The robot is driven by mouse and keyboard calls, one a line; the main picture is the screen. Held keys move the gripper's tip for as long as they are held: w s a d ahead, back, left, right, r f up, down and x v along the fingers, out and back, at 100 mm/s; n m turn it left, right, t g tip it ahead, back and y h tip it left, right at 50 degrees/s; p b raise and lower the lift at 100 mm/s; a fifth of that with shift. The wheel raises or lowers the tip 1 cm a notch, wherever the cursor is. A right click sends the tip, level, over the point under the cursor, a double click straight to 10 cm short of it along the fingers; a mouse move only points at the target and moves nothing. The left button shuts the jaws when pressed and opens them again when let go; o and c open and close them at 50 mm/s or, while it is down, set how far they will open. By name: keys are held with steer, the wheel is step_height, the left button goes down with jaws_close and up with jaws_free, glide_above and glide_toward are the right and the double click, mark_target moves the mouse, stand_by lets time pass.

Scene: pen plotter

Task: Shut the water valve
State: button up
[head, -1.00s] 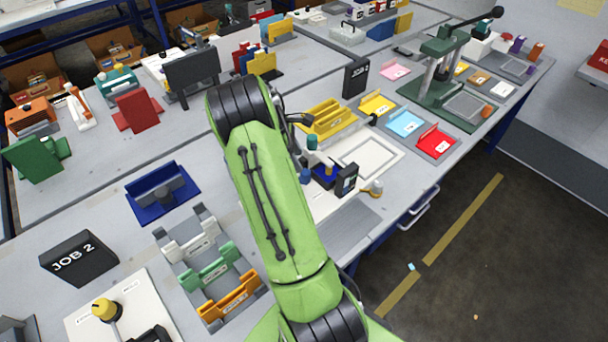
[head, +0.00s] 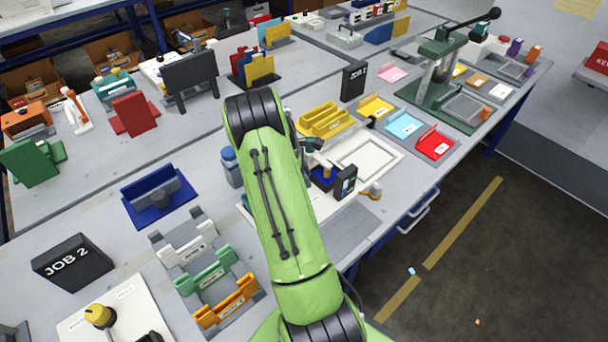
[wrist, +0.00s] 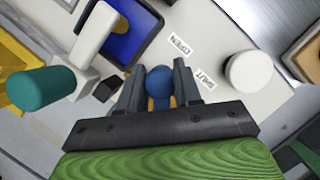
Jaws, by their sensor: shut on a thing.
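In the wrist view, a round blue knob (wrist: 159,84) stands on a pale panel (wrist: 215,40) beside the printed labels OPEN and SHUT; I take it for the water valve's handle. My gripper (wrist: 159,76) has a dark finger on each side of the knob and is shut on it. The knob's lower part and any pointer are hidden, so I cannot tell how far it is turned. In the head view, my green arm hides most of the gripper and the knob.
Close by in the wrist view are a teal-ended lever (wrist: 42,88), a white round cap (wrist: 250,72) and a blue tray (wrist: 128,42) with a white bar. In the head view, a blue bottle (head: 232,166) stands left of my arm, and yellow holders (head: 325,118) lie beyond it.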

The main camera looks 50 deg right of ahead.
steer(key=shift+r, duration=0.1)
steer(key=shift+c, duration=0.4)
steer(key=m, duration=0.1)
steer(key=a+m+y+p, duration=0.1)
steer(key=m, duration=0.1)
steer(key=shift+s+g+p, duration=0.15)
steer(key=shift+g+p, duration=0.15)
steer(key=a+m+y, duration=0.1)
steer(key=m, duration=0.3)
steer(key=shift+a+y+p, duration=0.35)
steer(key=shift+a+y, duration=0.05)
steer(key=m, duration=0.1)
steer(key=a+m+y, duration=0.1)
steer(key=m, duration=0.3)
steer(key=shift+w+a+y, duration=0.25)
steer(key=shift+w+y, duration=0.1)
steer(key=shift+y, duration=0.05)
steer(key=shift+w+a+m+t+y, duration=0.2)
steer(key=shift+w+a+m+y, duration=0.05)
steer(key=shift+m, duration=0.55)
steer(key=shift+w+a+m+t+y, duration=0.2)
steer(key=shift+a+m+y, duration=0.05)
steer(key=shift+m, duration=0.55)
steer(key=o, duration=1)
steer(key=shift+o, duration=0.2)
steer(key=shift+a, duration=0.1)
